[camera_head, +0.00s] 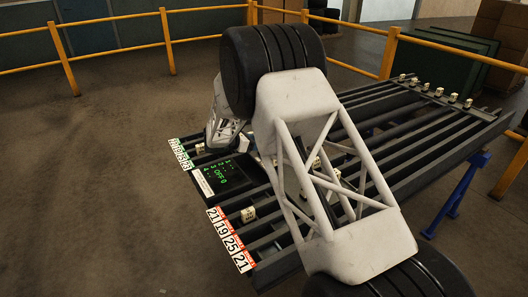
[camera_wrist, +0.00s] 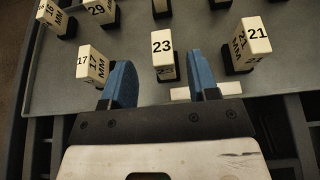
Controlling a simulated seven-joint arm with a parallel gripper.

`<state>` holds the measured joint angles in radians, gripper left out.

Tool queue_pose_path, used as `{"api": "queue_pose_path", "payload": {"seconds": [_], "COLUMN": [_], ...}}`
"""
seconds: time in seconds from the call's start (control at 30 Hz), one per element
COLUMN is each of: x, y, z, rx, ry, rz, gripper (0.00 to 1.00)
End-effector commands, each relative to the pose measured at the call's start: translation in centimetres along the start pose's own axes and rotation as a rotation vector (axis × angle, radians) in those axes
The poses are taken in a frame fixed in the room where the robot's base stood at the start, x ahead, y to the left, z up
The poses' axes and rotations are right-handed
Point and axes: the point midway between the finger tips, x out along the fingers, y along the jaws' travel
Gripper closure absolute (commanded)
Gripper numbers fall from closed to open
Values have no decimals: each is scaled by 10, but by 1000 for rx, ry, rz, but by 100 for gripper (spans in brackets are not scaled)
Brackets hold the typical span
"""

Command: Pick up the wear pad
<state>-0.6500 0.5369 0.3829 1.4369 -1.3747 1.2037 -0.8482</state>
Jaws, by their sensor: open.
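In the wrist view, several cream blocks with printed numbers stand in black bases on a grey surface. A block marked 23 (camera_wrist: 163,62) stands ahead, between the lines of my fingers. A block marked 17 MM (camera_wrist: 94,66) is left of my left finger, and a block marked 21 (camera_wrist: 255,42) is right of the right finger. A flat pale bar (camera_wrist: 229,89) lies low beside the right finger, partly hidden by it. I cannot tell which piece is the wear pad. My gripper (camera_wrist: 160,64) is open, its blue fingers apart, with nothing visibly held.
In the head view, my arm hides the middle of the dark slatted rack (camera_head: 410,171). A display panel (camera_head: 222,179) and number cards (camera_head: 229,240) line its left edge. More small blocks (camera_head: 453,98) stand at the far right. A yellow railing (camera_head: 165,42) surrounds the area.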

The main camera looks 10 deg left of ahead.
Motion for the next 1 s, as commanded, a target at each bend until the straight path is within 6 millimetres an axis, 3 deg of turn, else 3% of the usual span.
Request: {"api": "queue_pose_path", "payload": {"seconds": [0.43, 1.0], "x": [44, 48], "y": [-3, -3], "z": [-1, -1], "rx": [-1, 0], "ry": [0, 0], "rz": [-1, 0], "gripper": [46, 46]}}
